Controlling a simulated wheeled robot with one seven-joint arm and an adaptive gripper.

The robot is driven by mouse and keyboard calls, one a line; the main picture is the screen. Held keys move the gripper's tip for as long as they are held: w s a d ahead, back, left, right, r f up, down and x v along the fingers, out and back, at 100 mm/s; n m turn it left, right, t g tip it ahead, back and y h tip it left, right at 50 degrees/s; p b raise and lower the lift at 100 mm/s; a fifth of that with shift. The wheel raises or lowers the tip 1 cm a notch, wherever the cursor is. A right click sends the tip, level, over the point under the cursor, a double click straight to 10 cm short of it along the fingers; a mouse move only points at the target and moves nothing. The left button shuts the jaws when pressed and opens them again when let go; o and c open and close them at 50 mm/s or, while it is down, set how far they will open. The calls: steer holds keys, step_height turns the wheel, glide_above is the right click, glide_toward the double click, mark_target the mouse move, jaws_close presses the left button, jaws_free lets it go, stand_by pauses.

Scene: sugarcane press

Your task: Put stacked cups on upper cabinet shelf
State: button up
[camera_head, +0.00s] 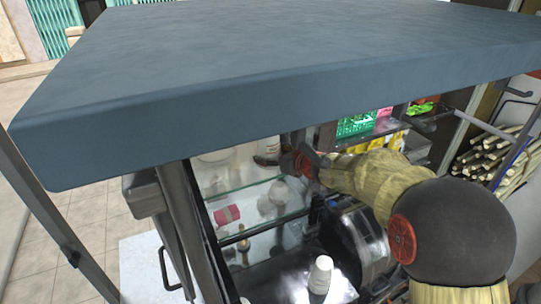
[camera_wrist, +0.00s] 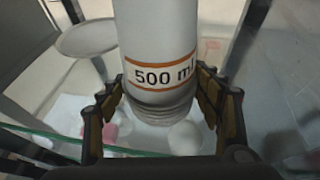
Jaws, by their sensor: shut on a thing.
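White stacked cups (camera_wrist: 155,35) marked "500 ml" stand between the two fingers of my gripper (camera_wrist: 160,88) in the wrist view. The gripper is shut on them, with a finger on each side. In the head view my gripper (camera_head: 298,162) is at the cabinet opening, beside the upper glass shelf (camera_head: 235,182); the held cups are hard to make out there. The glass shelf edge (camera_wrist: 45,137) also shows below the cups in the wrist view. Whether the cups touch the shelf cannot be told.
A large blue-grey roof (camera_head: 270,75) overhangs the cabinet and hides its top. A pale round dish (camera_wrist: 95,38) is beside the held cups. A pink packet (camera_head: 227,214) lies lower inside. Another white cup stack (camera_head: 320,275) stands near the press. Sugarcane (camera_head: 490,150) is at right.

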steer(key=shift+f, duration=0.15)
steer(key=o, duration=1.1)
steer(key=shift+o, duration=0.5)
